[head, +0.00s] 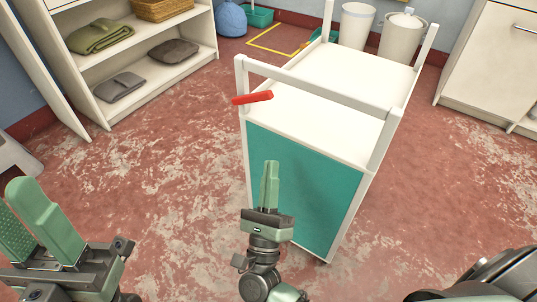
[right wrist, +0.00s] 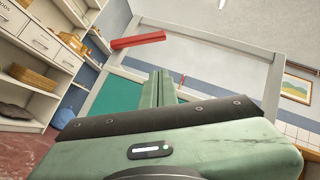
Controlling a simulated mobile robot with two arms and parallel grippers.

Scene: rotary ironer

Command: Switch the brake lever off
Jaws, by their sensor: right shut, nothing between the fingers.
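The brake lever is a short red bar (head: 252,97) at the upper left corner post of a white cart (head: 345,85) with a green end panel. It sticks out to the left and is tilted slightly, its right end higher. The red lever also shows in the right wrist view (right wrist: 138,40), above and a little left of the fingers. My right gripper (head: 271,166) is shut and empty, in front of the green panel, below the lever and apart from it. My left gripper (head: 18,203) is at the lower left, empty, with its fingers apart and one ridged inner pad showing.
White shelves (head: 150,42) with folded cloths and a basket stand at the upper left. Two white bins (head: 357,25) stand behind the cart, and a white cabinet (head: 492,60) is at the right. The worn red floor (head: 165,165) left of the cart is clear.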

